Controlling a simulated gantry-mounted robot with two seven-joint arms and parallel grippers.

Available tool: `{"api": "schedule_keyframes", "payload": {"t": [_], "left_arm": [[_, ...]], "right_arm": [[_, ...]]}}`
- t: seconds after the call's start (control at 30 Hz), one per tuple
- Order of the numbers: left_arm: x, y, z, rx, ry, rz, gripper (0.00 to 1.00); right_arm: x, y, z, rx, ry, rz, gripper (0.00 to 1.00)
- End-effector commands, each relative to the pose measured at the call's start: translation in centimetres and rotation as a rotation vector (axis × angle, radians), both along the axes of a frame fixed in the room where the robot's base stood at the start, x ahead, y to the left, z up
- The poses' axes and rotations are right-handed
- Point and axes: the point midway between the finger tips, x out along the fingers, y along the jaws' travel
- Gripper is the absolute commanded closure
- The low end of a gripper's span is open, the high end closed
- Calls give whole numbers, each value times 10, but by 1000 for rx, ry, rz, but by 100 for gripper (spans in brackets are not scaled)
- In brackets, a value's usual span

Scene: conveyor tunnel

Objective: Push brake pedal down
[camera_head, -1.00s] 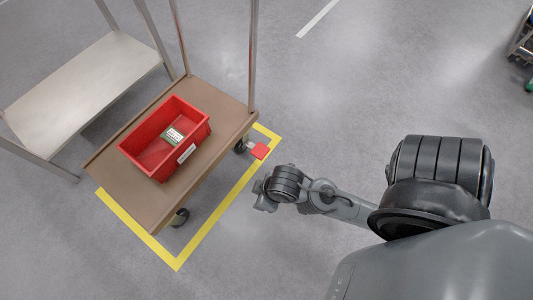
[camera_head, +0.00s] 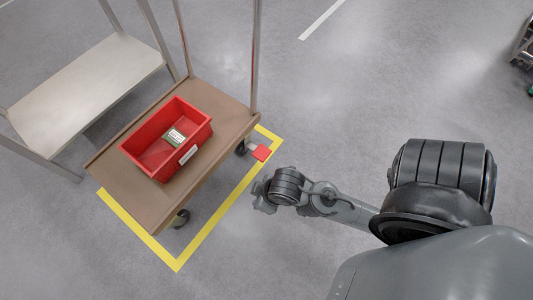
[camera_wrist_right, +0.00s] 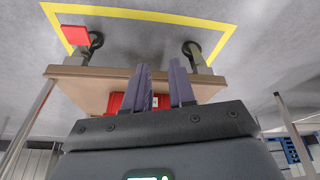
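The red brake pedal (camera_head: 261,152) sticks out beside a caster at the right corner of the brown cart (camera_head: 130,195). It also shows at the upper left of the right wrist view (camera_wrist_right: 75,34). Whether it is up or down is hard to tell. My right gripper (camera_head: 262,197) is off the cart's side, below the pedal in the head view and apart from it. In the right wrist view its two fingers (camera_wrist_right: 159,66) stand apart with nothing between them. My left gripper is not in view.
A red bin (camera_head: 140,163) holding a labelled item stands on the cart. Yellow floor tape (camera_head: 215,222) runs around the cart. A metal shelf cart (camera_head: 75,95) stands to the left.

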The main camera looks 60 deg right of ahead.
Motion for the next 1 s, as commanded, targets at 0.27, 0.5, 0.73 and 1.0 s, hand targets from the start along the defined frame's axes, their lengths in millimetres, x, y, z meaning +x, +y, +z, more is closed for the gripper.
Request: {"api": "schedule_keyframes", "payload": {"t": [0.27,0.5,0.73,1.0], "left_arm": [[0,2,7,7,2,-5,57],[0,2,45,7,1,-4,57],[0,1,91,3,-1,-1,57],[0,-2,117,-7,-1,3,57]], "right_arm": [[5,61,-97,-17,-60,463,100],[-25,55,-188,23,26,1037,100],[-11,-110,-184,-7,271,1264,100],[73,-235,-105,-204,331,1218,100]]}}
